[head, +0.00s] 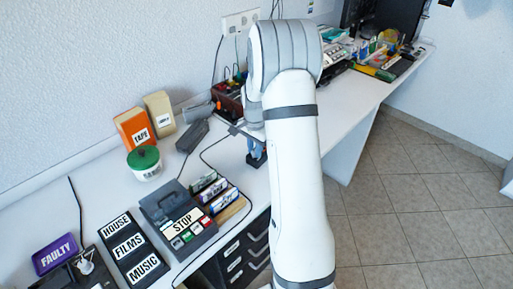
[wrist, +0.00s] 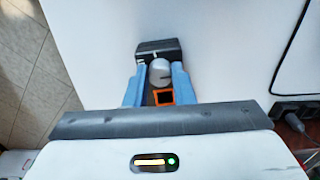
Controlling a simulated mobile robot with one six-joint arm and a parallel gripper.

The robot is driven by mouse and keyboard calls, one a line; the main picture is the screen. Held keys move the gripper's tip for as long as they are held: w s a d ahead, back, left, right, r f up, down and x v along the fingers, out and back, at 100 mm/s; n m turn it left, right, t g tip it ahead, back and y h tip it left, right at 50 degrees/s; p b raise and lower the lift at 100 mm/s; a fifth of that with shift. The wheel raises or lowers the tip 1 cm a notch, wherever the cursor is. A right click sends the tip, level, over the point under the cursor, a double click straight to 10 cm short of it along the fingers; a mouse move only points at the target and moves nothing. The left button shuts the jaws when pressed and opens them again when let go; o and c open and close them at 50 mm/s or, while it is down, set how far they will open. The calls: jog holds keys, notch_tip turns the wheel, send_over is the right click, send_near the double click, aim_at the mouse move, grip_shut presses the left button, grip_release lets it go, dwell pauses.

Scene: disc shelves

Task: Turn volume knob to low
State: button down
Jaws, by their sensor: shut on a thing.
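The volume knob (wrist: 160,72) is a grey rounded knob on a small black box (wrist: 158,46) in the wrist view. An orange-framed dark square (wrist: 163,97) shows just in front of it. My gripper (wrist: 159,78) has its blue fingers on both sides of the knob, shut on it. In the head view my gripper (head: 254,146) is low over the white desk, and part of the black box (head: 258,160) shows below it. My arm hides much of this spot. I cannot read the knob's setting or any markings.
Left of my arm on the desk (head: 225,165) are small cases (head: 212,190), a dark STOP device (head: 180,215), a green-lidded jar (head: 144,162) and an orange TAPE box (head: 135,128). A red box of items (head: 230,97) stands behind. Black cables cross the desk.

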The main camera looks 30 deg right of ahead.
jog(key=n, duration=0.3)
dwell(1.2)
jog(key=c, duration=1.2)
grip_release()
jog(key=shift+r, duration=0.1)
notch_tip(320, 180, up, 8)
jog(key=shift+f, duration=0.15)
